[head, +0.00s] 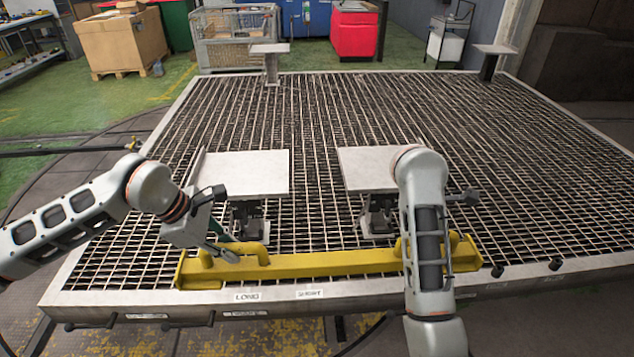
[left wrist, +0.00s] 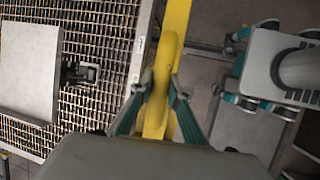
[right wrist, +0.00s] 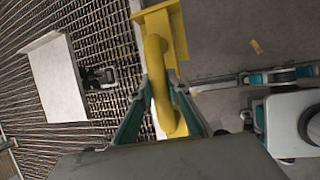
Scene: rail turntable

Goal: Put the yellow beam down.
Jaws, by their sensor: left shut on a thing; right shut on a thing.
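The yellow beam (head: 325,264) lies lengthwise across the picture along the near edge of the grating table in the head view. It has a raised yellow handle near each end. My left gripper (head: 226,250) is shut on the left handle; the left wrist view shows its fingers (left wrist: 160,88) on either side of the yellow bar. My right gripper (right wrist: 160,95) is shut on the right handle (right wrist: 156,62) in the right wrist view. In the head view my right arm hides that gripper and part of the beam. I cannot tell whether the beam touches the grating.
Two grey plates on supports, left (head: 243,172) and right (head: 372,170), stand just behind the beam. Two more, (head: 269,48) and (head: 495,49), stand at the far edge. Labels mark the table's front rim (head: 400,296). The middle of the grating (head: 330,110) is clear.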

